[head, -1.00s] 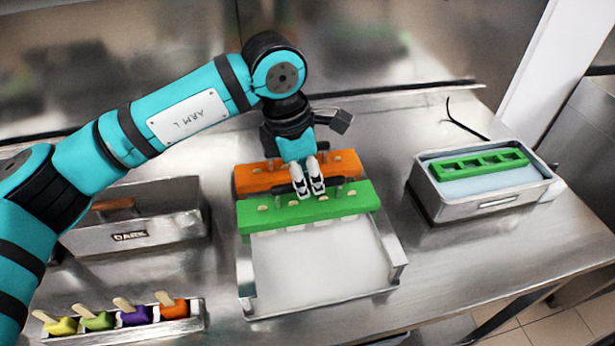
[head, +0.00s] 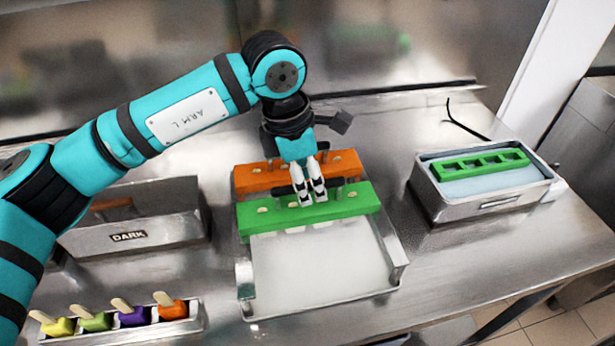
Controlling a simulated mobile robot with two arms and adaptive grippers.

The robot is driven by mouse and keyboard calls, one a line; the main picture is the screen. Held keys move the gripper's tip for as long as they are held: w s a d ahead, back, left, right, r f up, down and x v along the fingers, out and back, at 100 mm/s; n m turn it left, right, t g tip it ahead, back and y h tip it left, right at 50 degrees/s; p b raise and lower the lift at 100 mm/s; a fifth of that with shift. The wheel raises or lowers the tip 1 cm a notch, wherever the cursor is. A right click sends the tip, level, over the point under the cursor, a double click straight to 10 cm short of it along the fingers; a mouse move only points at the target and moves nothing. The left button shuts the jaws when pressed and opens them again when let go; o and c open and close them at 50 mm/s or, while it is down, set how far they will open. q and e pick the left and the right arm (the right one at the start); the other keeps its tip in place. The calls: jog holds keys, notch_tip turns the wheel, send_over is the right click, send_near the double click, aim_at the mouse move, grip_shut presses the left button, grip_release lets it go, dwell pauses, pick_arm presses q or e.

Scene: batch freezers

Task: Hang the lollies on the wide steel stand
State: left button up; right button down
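The wide steel stand (head: 392,243) is at the centre of the head view, with a pale tray area at its front. A green lolly holder (head: 258,220) and an orange holder (head: 256,180) lie across it, with stick ends showing on top. A pale lolly part shows under the green holder. My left gripper (head: 312,200) comes down over the green holder at its dark handle (head: 338,184). Its white fingertips are close together and cover the middle of the handle. Whether they grip it cannot be seen. My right gripper is out of view.
A steel bin labelled DARK (head: 180,228) stands at the left. A rack of coloured lollies (head: 196,322) is at the front left. A steel tub (head: 470,207) with a green mould (head: 480,165) stands at the right. The bench between stand and tub is clear.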

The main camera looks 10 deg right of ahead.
pick_arm(q)
notch_tip(320, 180, up, 12)
jog(key=a, duration=0.2)
jog(key=shift+a, duration=0.2)
dwell(0.4)
